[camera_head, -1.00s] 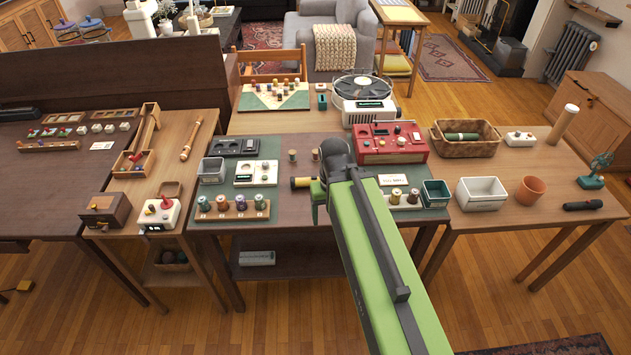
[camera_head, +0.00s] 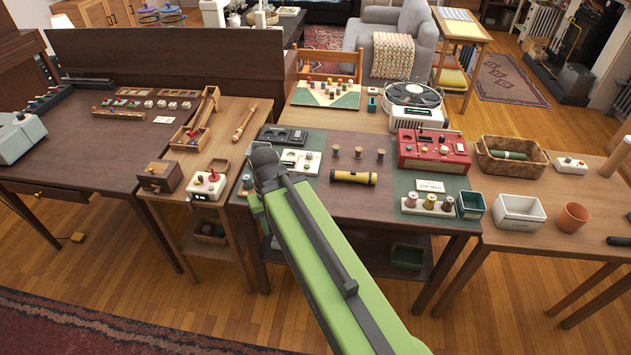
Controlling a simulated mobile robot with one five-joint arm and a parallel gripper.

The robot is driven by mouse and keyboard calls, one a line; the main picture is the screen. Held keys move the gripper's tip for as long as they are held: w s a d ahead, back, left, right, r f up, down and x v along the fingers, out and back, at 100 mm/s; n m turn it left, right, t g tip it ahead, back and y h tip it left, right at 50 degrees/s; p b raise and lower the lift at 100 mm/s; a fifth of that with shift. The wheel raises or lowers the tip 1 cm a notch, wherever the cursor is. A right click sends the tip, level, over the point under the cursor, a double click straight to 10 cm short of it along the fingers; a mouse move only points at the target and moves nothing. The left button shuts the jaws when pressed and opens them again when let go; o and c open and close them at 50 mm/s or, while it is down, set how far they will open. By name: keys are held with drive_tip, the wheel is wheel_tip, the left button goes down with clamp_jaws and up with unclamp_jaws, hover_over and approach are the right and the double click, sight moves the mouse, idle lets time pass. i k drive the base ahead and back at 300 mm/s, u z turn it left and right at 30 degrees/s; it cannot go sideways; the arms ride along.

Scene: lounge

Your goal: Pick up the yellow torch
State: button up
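The torch looks apart from my arm.
Three spools (camera_head: 358,153) stand behind the torch. A red radio (camera_head: 433,151) and more spools on a pale stand (camera_head: 428,204) are to its right. A white box (camera_head: 520,212) and a terracotta pot (camera_head: 572,217) stand on the right table. Bare tabletop surrounds the torch.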

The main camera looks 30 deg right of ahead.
sight(369, 179)
drive_tip(key=z, duration=0.2)
drive_tip(key=k, duration=0.1)
drive_tip(key=u, duration=2.55)
drive_tip(key=k, duration=2.05)
drive_tip(key=z, duration=1)
drive_tip(key=i, duration=1)
drive_tip(key=u, duration=0.05)
